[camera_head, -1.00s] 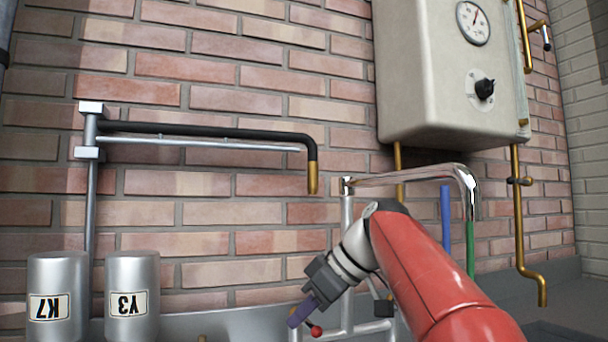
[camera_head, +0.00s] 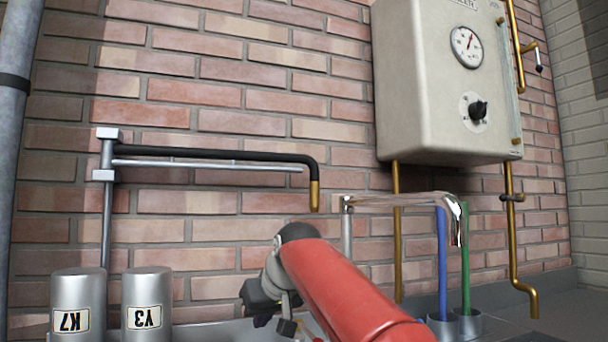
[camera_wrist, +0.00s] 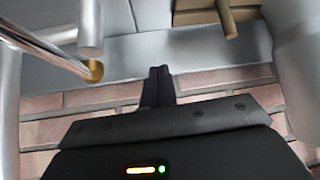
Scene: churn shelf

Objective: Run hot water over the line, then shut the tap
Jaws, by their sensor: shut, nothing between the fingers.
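A black pipe (camera_head: 230,153) with a brass end (camera_head: 314,196) juts from a grey post along the wall. A chrome spout (camera_head: 400,198) bends down right of it; I see no water at its mouth. A boiler (camera_head: 430,90) hangs upper right, with a gauge (camera_head: 467,46) and a black knob (camera_head: 478,110). My gripper (camera_head: 263,320) is low in the head view, below the black pipe's brass end, partly hidden by my red arm. In the wrist view its dark fingers (camera_wrist: 158,80) are together and empty. I cannot tell which part is the tap handle.
Two metal canisters, K7 (camera_head: 78,300) and Y3 (camera_head: 147,300), stand at lower left. A blue rod (camera_head: 442,265) and a green rod (camera_head: 465,260) stand in cups at right. A brass pipe (camera_head: 510,230) runs down the wall. A chrome rod (camera_wrist: 45,45) shows close by in the wrist view.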

